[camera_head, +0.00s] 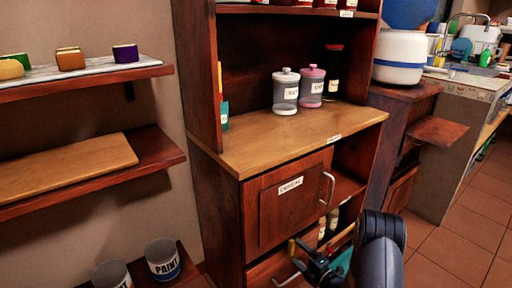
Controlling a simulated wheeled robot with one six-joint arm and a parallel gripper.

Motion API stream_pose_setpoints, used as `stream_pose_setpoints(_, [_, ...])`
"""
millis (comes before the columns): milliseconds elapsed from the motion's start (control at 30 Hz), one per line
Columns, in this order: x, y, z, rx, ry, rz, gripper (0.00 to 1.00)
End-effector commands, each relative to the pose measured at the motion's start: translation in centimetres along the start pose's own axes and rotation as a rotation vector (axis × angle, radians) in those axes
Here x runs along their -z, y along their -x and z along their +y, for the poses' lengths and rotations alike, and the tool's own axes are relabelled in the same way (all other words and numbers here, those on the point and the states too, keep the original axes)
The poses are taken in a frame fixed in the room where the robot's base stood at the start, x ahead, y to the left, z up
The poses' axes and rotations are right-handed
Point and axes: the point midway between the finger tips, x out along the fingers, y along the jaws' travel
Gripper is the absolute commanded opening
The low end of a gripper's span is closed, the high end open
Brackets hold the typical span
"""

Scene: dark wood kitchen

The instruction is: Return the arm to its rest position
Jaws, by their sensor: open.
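My gripper (312,265) shows at the bottom of the head view, right of the middle, on the end of my grey and black arm. It is open, and I see nothing held in it. It is in front of the lower part of the dark wood cabinet (218,215), near a metal handle (289,279) on the bottom front. Whether it touches the cabinet I cannot tell. My arm hides part of the cabinet's lower right side.
The cabinet door (290,206) with a handle looks shut. Two lidded jars (286,93) (312,86) stand on the counter. Wall shelves (90,165) are at the left, with paint cans (162,260) below. Open tiled floor (455,245) lies at the right.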

Motion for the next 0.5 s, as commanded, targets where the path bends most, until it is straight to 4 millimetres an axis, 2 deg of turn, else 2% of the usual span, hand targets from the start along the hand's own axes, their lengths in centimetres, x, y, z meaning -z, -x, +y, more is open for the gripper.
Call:
stream_pose_setpoints(167, [0.0, -1.9, 0.0, -0.001, 0.001, 0.001, 0.87])
stream_pose_setpoints(500, [-0.1, -1.9, 0.1, 0.0, 0.026, -0.001, 0.87])
